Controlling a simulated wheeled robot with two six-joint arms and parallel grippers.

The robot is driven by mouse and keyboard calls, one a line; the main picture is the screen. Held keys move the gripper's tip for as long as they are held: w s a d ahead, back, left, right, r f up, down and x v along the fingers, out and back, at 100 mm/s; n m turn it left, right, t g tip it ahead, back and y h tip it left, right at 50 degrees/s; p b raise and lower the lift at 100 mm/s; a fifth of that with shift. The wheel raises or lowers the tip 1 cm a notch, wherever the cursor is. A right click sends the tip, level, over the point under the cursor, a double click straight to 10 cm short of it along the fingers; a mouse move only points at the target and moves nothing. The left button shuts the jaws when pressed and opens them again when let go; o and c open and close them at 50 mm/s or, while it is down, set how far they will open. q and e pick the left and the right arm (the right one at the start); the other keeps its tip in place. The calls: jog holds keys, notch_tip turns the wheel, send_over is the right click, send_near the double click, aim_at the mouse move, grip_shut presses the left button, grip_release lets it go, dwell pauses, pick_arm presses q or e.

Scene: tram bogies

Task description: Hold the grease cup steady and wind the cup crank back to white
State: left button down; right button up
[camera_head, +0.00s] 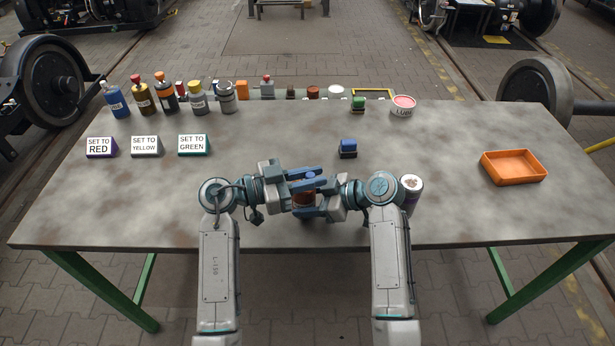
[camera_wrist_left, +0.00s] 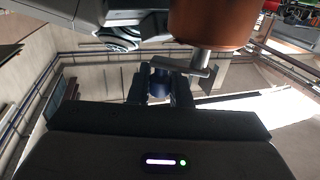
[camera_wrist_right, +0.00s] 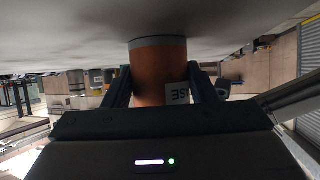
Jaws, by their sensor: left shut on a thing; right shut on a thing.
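The copper-brown grease cup (camera_head: 303,199) stands near the table's front edge, partly hidden by my grippers. My right gripper (camera_head: 307,209) is shut around the cup's body; in the right wrist view the cup (camera_wrist_right: 158,75) is between its fingers (camera_wrist_right: 162,92), with part of a white label showing. My left gripper (camera_head: 314,181) is above the cup. In the left wrist view the metal crank arm (camera_wrist_left: 183,67) sticks out from the cup (camera_wrist_left: 215,22), and my left fingers (camera_wrist_left: 160,88) are shut on the crank's handle. No white mark on the cup shows.
Signs for red (camera_head: 101,147), yellow (camera_head: 145,146) and green (camera_head: 194,145) stand at the left. Several bottles line the back edge. A blue-topped block (camera_head: 348,148) lies behind my grippers. A can (camera_head: 412,188) stands close by my right arm. An orange tray (camera_head: 514,181) is at the right.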

pick_arm(q)
jog(key=shift+w+t, duration=0.1)
jog(key=shift+t, duration=0.2)
jog(key=c, duration=1.3)
grip_release()
jog(key=shift+c, duration=0.2)
jog(key=v, duration=1.2)
jog(key=shift+r, duration=0.1)
